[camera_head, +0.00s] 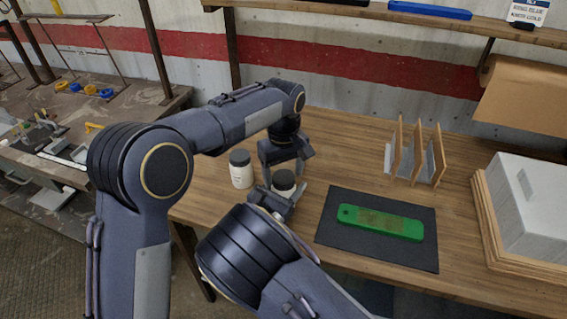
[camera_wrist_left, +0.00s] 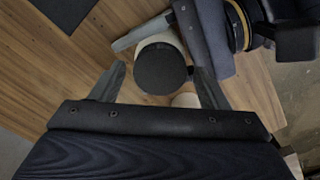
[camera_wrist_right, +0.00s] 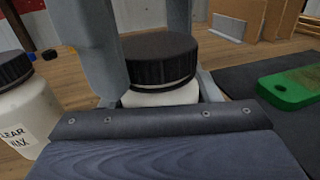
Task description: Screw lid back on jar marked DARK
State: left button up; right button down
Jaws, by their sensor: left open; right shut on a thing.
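A white jar (camera_wrist_right: 160,95) with a dark ribbed lid (camera_wrist_right: 158,58) stands upright, held between the fingers of my right gripper (camera_head: 285,203). The lid sits level on the jar's mouth; I cannot tell how tight it is. Its label is hidden from view. My left gripper (camera_head: 287,160) is open above this jar. In the left wrist view the round lid top (camera_wrist_left: 160,68) lies between and ahead of the spread left fingertips (camera_wrist_left: 160,84). A second white jar (camera_head: 241,175), dark-lidded, stands just left; its label in the right wrist view (camera_wrist_right: 20,125) reads partly "LEAR WAX".
A dark mat (camera_head: 335,232) with a green block (camera_head: 380,222) lies right of the jars. A wooden slotted rack (camera_head: 415,160) stands behind it. A box in a wooden tray (camera_head: 484,215) is at far right. The wooden bench behind the mat has free room.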

pick_arm(q)
jog(key=c, duration=1)
jog(key=m, duration=1.1)
jog(key=shift+f, duration=0.1)
jog(key=m, duration=0.3)
jog(key=shift+m, duration=0.4)
jog(key=o, duration=1.1)
jog(key=shift+r, duration=2.3)
